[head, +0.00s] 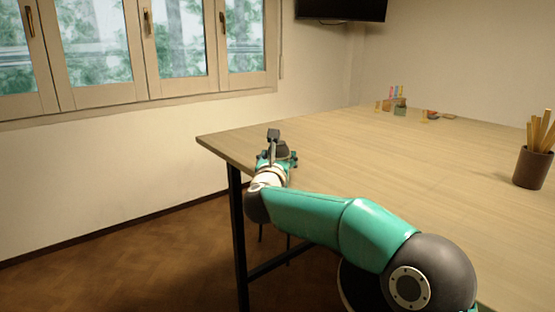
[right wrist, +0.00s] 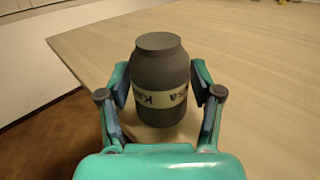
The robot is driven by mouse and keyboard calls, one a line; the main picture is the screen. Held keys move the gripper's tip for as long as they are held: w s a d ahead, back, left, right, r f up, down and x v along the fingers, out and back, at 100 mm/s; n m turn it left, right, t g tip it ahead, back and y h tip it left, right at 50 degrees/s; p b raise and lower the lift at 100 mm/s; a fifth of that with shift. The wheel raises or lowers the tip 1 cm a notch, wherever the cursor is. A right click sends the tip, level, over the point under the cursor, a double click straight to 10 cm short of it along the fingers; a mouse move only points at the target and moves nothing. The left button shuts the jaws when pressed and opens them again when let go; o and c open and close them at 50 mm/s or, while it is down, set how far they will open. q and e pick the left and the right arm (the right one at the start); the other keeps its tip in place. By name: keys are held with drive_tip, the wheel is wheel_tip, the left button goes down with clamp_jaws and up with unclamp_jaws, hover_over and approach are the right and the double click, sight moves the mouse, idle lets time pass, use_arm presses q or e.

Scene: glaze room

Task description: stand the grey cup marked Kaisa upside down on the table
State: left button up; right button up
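The grey cup (right wrist: 160,68) shows in the right wrist view with a pale lettered band around its body, partly readable. Its narrower end points up and shows a flat, closed grey face with no opening, so it looks upside down. My right gripper (right wrist: 160,88) has one finger on each side of the cup, and the fingers look closed against its sides. The cup's lower end is at the table (head: 400,160); I cannot tell if it touches. In the head view my right gripper (head: 277,153) is at the table's near left corner. My left gripper is out of view.
A brown pot of wooden sticks (head: 532,168) stands at the right of the table. Small coloured items (head: 399,106) stand at the far end. The middle of the table is clear. The table's left edge is close to my right gripper.

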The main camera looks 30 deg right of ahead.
drive_tip(key=shift+o, duration=1.4)
